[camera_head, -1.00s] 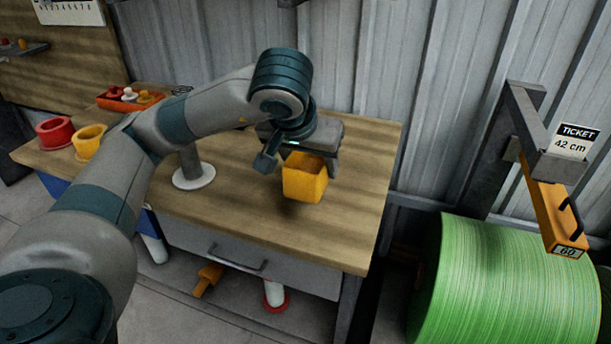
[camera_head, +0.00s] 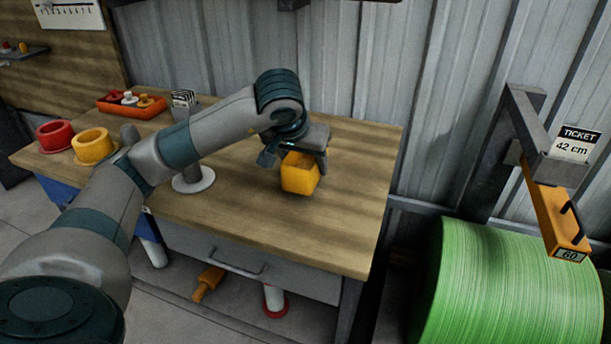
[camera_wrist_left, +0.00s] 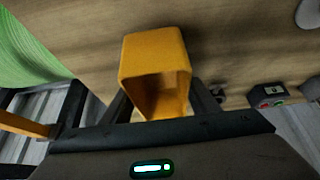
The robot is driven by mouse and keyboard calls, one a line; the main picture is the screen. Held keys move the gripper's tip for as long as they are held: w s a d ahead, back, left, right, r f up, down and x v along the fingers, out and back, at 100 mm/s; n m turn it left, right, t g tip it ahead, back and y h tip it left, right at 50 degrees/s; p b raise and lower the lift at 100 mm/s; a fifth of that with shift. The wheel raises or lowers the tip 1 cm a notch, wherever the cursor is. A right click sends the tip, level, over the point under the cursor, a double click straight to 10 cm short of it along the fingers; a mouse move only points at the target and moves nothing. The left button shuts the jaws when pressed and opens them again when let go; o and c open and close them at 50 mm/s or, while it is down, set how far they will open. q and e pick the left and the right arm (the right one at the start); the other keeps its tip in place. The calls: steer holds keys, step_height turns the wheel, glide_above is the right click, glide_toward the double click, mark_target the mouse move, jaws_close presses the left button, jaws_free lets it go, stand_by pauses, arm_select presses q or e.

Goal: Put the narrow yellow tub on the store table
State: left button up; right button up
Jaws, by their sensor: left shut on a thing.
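The narrow yellow tub (camera_head: 299,178) is upright at the right part of the wooden table (camera_head: 340,215). My left gripper (camera_head: 297,155) is shut on the tub's upper part from above. The tub seems to be at or very near the tabletop; I cannot tell if it touches. In the left wrist view the tub (camera_wrist_left: 156,60) sits between the two fingers, its open mouth facing the camera and empty. My right gripper is not in view.
A red ring-shaped tub (camera_head: 55,135), a wide yellow tub (camera_head: 93,147) and an orange tray (camera_head: 131,105) with small knobs stand at the table's left. A green roll (camera_head: 510,290) is at the right. The tabletop around the narrow tub is clear.

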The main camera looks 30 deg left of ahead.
arm_select(q)
steer(key=shift+f, duration=2)
steer(key=shift+f, duration=0.1)
steer(key=o, duration=1.1)
steer(key=shift+c, duration=0.2)
steer(key=shift+s+r, duration=0.1)
steer(key=shift+r, duration=0.25)
steer(key=v, duration=1.1)
steer(key=shift+s+d+r, duration=0.1)
steer(key=shift+s+r, duration=0.1)
steer(key=shift+r, duration=0.05)
